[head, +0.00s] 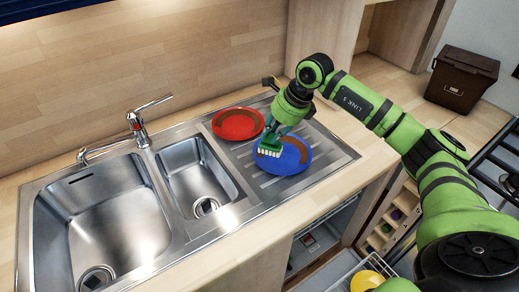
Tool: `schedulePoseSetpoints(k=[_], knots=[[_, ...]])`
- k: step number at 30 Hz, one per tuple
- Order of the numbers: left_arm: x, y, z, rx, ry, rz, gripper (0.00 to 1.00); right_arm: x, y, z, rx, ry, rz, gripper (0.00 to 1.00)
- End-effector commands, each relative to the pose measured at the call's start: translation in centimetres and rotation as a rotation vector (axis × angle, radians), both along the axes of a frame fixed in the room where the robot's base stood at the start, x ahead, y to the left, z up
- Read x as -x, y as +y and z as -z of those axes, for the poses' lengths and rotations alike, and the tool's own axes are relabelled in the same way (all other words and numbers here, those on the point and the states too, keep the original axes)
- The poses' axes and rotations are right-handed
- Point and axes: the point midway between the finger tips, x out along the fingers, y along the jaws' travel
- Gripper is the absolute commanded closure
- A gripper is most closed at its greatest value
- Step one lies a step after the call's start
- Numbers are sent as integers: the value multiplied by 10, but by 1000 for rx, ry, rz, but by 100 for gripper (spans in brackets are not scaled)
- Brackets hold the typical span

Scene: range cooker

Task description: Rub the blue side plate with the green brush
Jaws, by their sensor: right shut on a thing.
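The blue side plate (285,161) lies on the ribbed draining board to the right of the sinks. A brown patch (297,148) shows on its far right part. My right gripper (279,130) is shut on the green brush (270,147), whose pale bristles point down over the plate's left part. I cannot tell whether the bristles touch the plate. My left gripper is not in view.
A red plate (238,124) with a brown patch lies just behind and left of the blue plate. Left are two sink bowls and a tap (137,125). A dark bin (461,80) stands on the right counter. Below are an open dishwasher and a yellow item (367,280).

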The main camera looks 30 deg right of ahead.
Motion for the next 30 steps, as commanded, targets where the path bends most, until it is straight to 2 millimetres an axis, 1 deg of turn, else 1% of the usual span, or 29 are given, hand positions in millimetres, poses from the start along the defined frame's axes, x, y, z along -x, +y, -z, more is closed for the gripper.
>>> schedulePoseSetpoints(k=[1, 3, 6, 9, 13, 17, 27, 30], knots=[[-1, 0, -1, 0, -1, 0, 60, -4, -9, -3, 0, -1, 88, 100], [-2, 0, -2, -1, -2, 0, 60, -8, -20, -5, -1, -1, 193, 100], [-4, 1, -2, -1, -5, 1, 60, -13, -31, -7, -1, 1, 300, 100], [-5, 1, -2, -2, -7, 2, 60, -15, -37, -8, -2, 2, 355, 100], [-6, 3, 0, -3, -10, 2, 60, -15, -39, -5, -1, 3, 373, 100], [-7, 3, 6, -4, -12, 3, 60, -15, -38, 4, -2, 3, 372, 100], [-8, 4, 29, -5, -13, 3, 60, -15, -38, 40, -1, 4, 371, 100], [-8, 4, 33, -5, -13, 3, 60, -15, -38, 47, -2, 3, 371, 100]])
